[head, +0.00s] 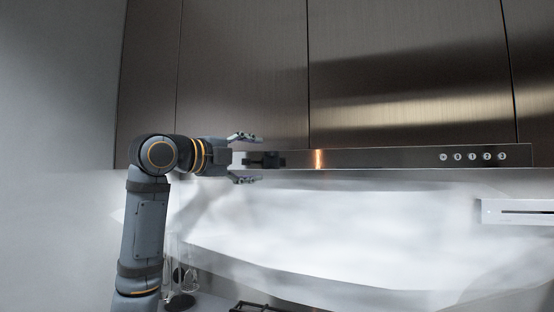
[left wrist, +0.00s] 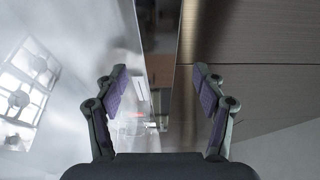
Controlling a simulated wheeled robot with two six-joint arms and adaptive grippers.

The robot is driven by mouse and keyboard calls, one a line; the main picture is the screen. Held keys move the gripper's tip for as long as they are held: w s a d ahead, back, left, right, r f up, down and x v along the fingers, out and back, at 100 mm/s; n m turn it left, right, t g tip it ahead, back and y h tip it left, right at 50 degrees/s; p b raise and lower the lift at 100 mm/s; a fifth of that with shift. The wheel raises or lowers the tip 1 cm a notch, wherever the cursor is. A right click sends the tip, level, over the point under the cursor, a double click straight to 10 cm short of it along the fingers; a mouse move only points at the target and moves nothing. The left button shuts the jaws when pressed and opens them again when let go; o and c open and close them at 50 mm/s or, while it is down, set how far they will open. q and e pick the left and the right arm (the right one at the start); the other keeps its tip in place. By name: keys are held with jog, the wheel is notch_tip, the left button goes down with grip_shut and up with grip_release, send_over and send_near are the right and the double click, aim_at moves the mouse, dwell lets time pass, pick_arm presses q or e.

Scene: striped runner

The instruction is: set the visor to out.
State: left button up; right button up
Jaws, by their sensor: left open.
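The visor (head: 400,157) is a long, thin, shiny metal strip along the bottom of the steel cabinets, with a row of round buttons (head: 480,156) toward its right. I cannot tell how far it stands out. My left gripper (head: 246,158) is open at the visor's left part, one finger higher and one lower than the strip. A dark shape on the strip beside it looks like its reflection. In the left wrist view the visor (left wrist: 160,50) runs as a narrow band between the open, empty fingers (left wrist: 162,90). No contact shows. My right gripper is in neither view.
Steel cabinet doors (head: 410,70) rise above the visor. Below is a bright wall (head: 330,215). Glassware (head: 188,275) stands at lower left, with part of a dark grate (head: 255,308) at the bottom. A white slotted box (head: 520,211) is at right.

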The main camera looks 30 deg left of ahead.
aim_at(274, 160)
pick_arm(q)
jog(key=w, duration=0.2)
jog(key=w+d+p, duration=0.1)
jog(key=w, duration=0.1)
jog(key=w+p, duration=0.1)
jog(key=w, duration=0.2)
jog(key=shift+d+r, duration=0.15)
jog(key=shift+w, duration=0.55)
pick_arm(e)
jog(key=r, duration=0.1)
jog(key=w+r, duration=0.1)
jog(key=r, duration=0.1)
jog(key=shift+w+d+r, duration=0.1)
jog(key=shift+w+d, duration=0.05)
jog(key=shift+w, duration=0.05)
pick_arm(q)
jog(key=shift+c, duration=0.2)
jog(key=shift+f, duration=0.2)
grip_shut()
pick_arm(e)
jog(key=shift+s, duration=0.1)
